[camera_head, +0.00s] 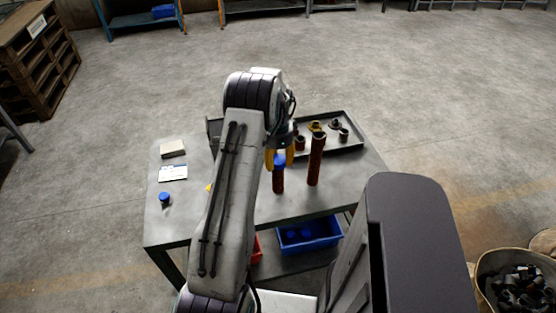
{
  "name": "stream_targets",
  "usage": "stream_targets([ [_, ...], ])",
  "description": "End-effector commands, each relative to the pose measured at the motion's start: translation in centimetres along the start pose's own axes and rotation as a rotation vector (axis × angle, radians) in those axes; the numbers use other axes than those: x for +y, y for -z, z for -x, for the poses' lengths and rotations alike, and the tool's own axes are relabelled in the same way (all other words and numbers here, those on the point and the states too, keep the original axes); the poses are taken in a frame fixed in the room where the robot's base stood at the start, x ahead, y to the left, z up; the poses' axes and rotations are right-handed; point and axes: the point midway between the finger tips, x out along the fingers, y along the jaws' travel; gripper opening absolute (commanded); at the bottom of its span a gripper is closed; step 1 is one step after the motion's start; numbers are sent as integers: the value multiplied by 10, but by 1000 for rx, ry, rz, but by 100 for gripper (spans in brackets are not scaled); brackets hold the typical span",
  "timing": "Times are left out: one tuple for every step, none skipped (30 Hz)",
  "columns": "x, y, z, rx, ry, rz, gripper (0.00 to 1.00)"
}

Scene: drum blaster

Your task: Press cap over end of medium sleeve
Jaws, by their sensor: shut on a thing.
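My gripper (280,160) has yellow fingers and is partly hidden by my arm. It is shut on a blue cap (280,159), close over the top of an upright reddish-brown sleeve (278,181) of middle height. From this view I cannot tell whether the cap is seated on the sleeve or just above it. A taller reddish-brown sleeve (316,162) stands upright to the right, uncapped. A second blue cap (165,198) is on the table's left side.
A dark tray (350,151) at the back of the grey table (320,202) holds several small fittings, including a short brown piece (300,143). A pale block (173,148) and a card (173,173) lie at left. A blue bin (309,234) sits on the lower shelf.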

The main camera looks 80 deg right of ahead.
Motion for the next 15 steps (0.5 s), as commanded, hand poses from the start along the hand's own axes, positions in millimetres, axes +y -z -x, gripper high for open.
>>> stream_targets([
  [0, 0, 0, 0, 0, 0, 26],
  [0, 0, 0, 0, 0, 0, 26],
  [0, 0, 0, 0, 0, 0, 26],
  [0, 0, -1, 0, 0, 0, 26],
  [0, 0, -1, 0, 0, 0, 26],
  [0, 0, -1, 0, 0, 0, 26],
  [0, 0, -2, 0, 0, 0, 26],
  [0, 0, -2, 0, 0, 0, 26],
  [0, 0, -3, 0, 0, 0, 26],
  [0, 0, -3, 0, 0, 0, 26],
  [0, 0, -4, 0, 0, 0, 26],
  [0, 0, -5, 0, 0, 0, 26],
  [0, 0, -5, 0, 0, 0, 26],
  [0, 0, -6, 0, 0, 0, 26],
  [0, 0, -6, 0, 0, 0, 26],
])
